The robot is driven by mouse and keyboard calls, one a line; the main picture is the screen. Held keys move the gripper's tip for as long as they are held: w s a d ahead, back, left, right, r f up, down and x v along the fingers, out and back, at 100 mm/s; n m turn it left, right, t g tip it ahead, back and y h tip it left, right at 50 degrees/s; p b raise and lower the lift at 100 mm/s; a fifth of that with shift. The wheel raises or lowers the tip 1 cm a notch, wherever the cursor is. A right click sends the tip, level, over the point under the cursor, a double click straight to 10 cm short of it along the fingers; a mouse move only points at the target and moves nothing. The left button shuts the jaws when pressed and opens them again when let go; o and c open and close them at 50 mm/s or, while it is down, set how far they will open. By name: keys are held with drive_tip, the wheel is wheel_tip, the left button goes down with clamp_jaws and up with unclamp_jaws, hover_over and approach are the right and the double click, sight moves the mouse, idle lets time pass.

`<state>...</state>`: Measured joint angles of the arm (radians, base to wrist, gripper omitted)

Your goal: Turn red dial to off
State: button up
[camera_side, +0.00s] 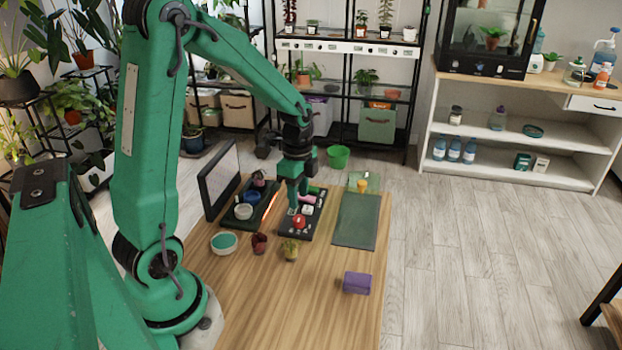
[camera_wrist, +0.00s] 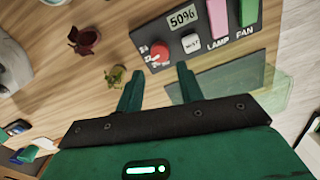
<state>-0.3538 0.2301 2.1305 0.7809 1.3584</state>
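The red dial (camera_side: 299,221) sits near the front end of a black control panel (camera_side: 286,234) on the wooden table. In the wrist view the dial (camera_wrist: 159,52) is beyond my fingertips, with small white marks around it too small to read. My gripper (camera_wrist: 157,82) is open and empty, its two green fingers apart, with the dial roughly in line with the gap. In the side view my gripper (camera_side: 294,203) points down over the panel, close above and behind the dial. I cannot tell whether the fingers touch anything.
The panel also has a 50% display (camera_wrist: 182,17), a white WET key (camera_wrist: 191,43), a pink LAMP switch (camera_wrist: 217,15) and a green FAN switch (camera_wrist: 248,12).

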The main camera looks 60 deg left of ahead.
sight(299, 218)
drive_tip(key=shift+f, duration=3.4)
drive_tip(key=c, duration=0.7)
